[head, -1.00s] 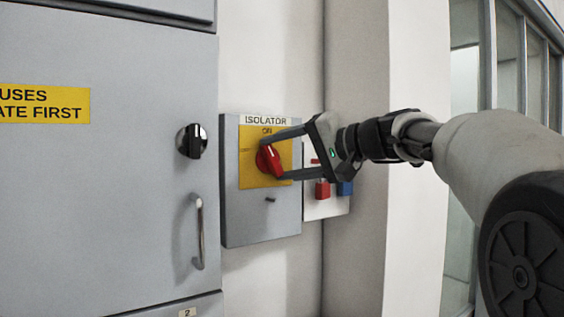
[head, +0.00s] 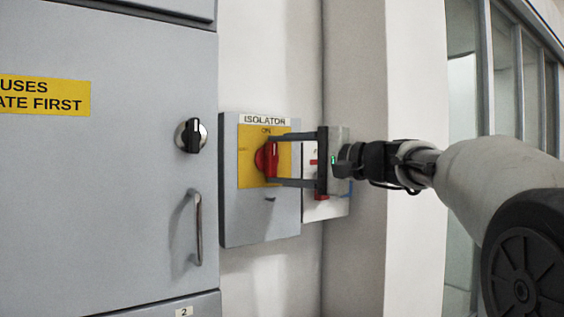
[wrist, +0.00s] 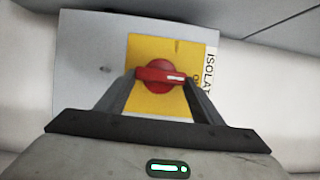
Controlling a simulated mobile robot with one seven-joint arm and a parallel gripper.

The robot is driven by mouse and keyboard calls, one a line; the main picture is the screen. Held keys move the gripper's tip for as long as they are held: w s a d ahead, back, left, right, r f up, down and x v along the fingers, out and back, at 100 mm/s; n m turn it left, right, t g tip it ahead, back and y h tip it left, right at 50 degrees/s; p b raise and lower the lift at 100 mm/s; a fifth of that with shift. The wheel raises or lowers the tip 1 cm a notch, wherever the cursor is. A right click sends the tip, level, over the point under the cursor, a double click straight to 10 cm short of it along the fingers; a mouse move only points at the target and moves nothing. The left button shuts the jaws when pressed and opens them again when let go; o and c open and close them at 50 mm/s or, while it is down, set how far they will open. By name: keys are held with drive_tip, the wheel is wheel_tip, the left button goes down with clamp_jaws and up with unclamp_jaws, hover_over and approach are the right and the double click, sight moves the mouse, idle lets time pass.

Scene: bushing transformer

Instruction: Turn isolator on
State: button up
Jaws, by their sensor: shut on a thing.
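The isolator box (head: 235,215) is a grey panel on the wall with a yellow plate (head: 249,175) under an "ISOLATOR" label (head: 265,121). Its red rotary handle (head: 264,158) stands upright, in line with the "ON" mark above it. My gripper (head: 271,158) is shut on the red handle, one finger at its top and one at its bottom. In the wrist view the handle (wrist: 160,75) lies sideways between the fingers (wrist: 162,78). Its white mark points right, toward the partly hidden "ON" text and the label.
A large grey cabinet (head: 110,190) with a black knob (head: 190,136) and a bar handle (head: 198,230) stands to the left. A white panel (head: 312,210) with a red block is partly hidden behind my gripper. A wall corner and windows are at right.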

drive_tip(key=o, duration=1)
drive_tip(key=shift+o, duration=0.2)
drive_tip(key=shift+d, duration=0.1)
drive_tip(key=v, duration=1.7)
drive_tip(key=shift+s+f, duration=0.15)
drive_tip(key=shift+s, duration=0.05)
drive_tip(key=shift+d, duration=0.1)
